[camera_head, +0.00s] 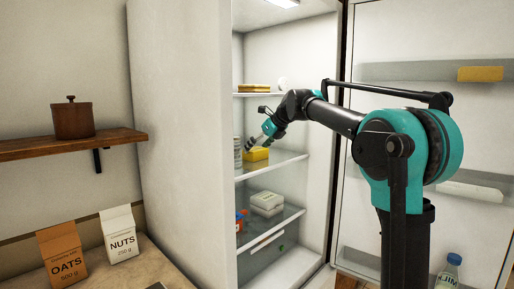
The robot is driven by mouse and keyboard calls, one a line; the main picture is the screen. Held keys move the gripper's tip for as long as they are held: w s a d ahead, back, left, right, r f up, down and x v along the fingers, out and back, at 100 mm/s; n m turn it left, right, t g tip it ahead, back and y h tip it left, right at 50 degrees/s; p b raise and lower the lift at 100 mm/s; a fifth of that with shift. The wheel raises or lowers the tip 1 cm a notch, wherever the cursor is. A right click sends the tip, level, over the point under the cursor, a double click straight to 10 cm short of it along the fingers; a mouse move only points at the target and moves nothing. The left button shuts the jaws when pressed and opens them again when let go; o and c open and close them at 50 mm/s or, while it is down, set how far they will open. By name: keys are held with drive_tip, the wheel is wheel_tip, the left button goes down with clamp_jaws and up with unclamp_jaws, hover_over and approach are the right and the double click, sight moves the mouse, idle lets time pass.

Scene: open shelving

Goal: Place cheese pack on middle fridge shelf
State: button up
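A yellow pack (257,155), which looks like the cheese pack, is at the middle shelf (285,161) of the open fridge, near the shelf's left front. My gripper (251,143) reaches into the fridge from the right, with its fingertips just above and left of the yellow pack. The fingers are small and partly hidden, so I cannot tell whether they touch the pack or how wide they are. The pack appears to rest on the shelf, but its underside is too small to judge.
A pale stack (238,152) stands left of the pack. Another yellow item (254,88) lies on the upper shelf. White containers (267,200) and colourful items (241,219) are on the lower shelf.

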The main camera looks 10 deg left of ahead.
sight(256, 149)
drive_tip(key=shift+o, duration=1.3)
drive_tip(key=shift+s+d+r, duration=0.15)
drive_tip(key=shift+d+r, duration=0.05)
drive_tip(key=shift+r, duration=0.2)
drive_tip(key=v, duration=0.3)
drive_tip(key=shift+d+f, duration=0.1)
drive_tip(key=shift+f, duration=0.1)
drive_tip(key=s+d, duration=0.7)
drive_tip(key=d, duration=0.2)
drive_tip(key=shift+s+f, duration=0.1)
